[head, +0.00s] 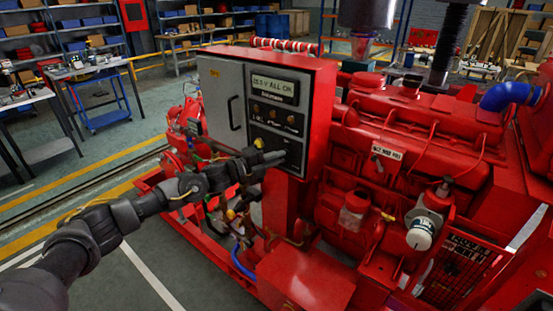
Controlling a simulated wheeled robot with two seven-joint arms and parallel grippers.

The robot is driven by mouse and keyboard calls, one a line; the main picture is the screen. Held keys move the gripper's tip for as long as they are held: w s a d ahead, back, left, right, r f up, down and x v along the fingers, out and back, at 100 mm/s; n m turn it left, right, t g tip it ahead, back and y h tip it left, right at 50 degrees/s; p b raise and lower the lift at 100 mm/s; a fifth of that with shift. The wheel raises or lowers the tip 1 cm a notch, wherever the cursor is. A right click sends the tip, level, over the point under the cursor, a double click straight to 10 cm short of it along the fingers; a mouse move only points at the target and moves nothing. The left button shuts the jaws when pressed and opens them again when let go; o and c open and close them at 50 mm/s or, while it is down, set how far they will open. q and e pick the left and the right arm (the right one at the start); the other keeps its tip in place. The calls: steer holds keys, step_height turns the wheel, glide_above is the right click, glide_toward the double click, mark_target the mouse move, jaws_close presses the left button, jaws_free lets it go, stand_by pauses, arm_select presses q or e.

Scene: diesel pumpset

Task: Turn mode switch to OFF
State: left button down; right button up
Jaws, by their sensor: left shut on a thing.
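The red control cabinet (316,95) stands on the pumpset, with a dark control panel (283,90) on its front. My left gripper (276,157) reaches in from the left and is shut at the lower part of the panel, where the mode switch seems to be. The fingers hide the switch, so its position cannot be read. My right gripper is not in view.
The red diesel engine (410,140) fills the right side. Hoses and wiring lie below the arm. Workbenches (95,70) and shelves stand farther back.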

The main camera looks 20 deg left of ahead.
arm_select(q)
steer(key=shift+f, duration=0.15)
steer(key=shift+s+d+f+n+t+y+b, duration=0.15)
steer(key=shift+n+t+y+b, duration=0.75)
steer(key=shift+n, duration=2.65)
steer(key=shift+d+f+n+t+y, duration=0.1)
steer(key=shift+n+t+y, duration=0.25)
steer(key=shift+n+t, duration=2.3)
steer(key=shift+s+d+f+n+t+y+b, duration=0.2)
steer(key=shift+n+y+b, duration=0.35)
steer(key=shift+n, duration=3.95)
steer(key=shift+w+r, duration=0.15)
steer(key=c, duration=1.5)
jaws_free()
